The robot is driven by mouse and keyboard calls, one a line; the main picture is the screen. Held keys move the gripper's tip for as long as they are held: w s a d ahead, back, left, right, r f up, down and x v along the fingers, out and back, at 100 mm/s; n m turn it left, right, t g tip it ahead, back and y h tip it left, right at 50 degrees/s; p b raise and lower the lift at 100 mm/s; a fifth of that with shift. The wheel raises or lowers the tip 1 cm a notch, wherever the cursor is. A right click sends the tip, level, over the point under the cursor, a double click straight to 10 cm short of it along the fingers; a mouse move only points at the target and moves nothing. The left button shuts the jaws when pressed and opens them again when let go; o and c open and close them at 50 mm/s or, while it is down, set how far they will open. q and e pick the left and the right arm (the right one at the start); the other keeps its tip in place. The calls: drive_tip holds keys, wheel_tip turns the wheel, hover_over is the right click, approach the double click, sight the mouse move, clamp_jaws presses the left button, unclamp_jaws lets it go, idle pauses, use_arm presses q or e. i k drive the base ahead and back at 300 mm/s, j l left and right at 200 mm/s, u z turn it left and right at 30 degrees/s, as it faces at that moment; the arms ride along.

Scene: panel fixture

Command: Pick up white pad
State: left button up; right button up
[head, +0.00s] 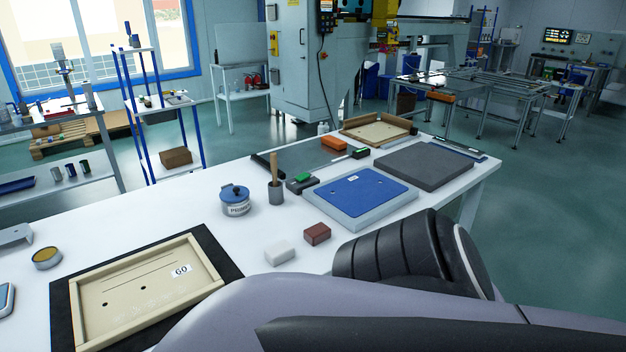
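The white pad (280,252), a small white block, lies flat on the white table near its front edge. A dark red block (317,234) lies just to its right, with a small gap between them. My arm crosses the lower right of the head view, just in front of the pad. Neither gripper's fingers show in the view. Nothing covers the pad's top.
A framed panel marked GO (148,290) lies on a black mat at the left. Behind the pad are a blue-grey tin (236,203), a dark cup with a wooden handle (275,190) and a blue-topped plate (362,194). Bare table lies left of the pad.

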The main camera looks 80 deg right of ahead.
sight(276, 254)
drive_tip(key=z, duration=2.15)
